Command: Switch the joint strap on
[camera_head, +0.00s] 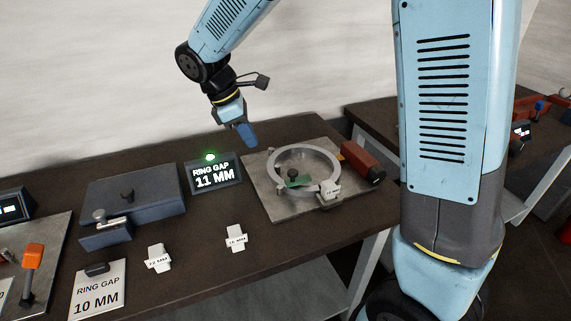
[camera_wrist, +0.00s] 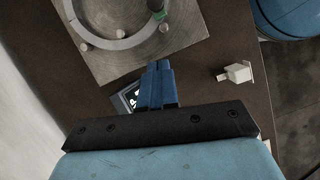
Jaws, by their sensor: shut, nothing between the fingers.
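My gripper (camera_head: 243,136) hangs above the bench near the ring fixture, with its blue fingers shut and empty. It also shows in the wrist view (camera_wrist: 158,66), apart from the plate. A pale metal ring (camera_head: 300,149) lies on a square metal plate (camera_head: 262,199). A green piece with a black knob (camera_head: 293,176) sits inside the ring at its near side; part of the green (camera_wrist: 160,15) shows at the top of the wrist view. A white labelled block (camera_head: 330,189) sits at the ring's near right. I cannot tell which part is the joint strap.
A display (camera_head: 215,176) reads "RING GAP 11 MM" under a lit green lamp (camera_head: 210,156). A red block (camera_head: 362,163) stands at the plate's right. Two white labelled gauges (camera_head: 236,237) (camera_head: 158,258), a blue-grey box (camera_head: 130,200) and a "10 MM" card (camera_head: 98,292) lie left of the plate.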

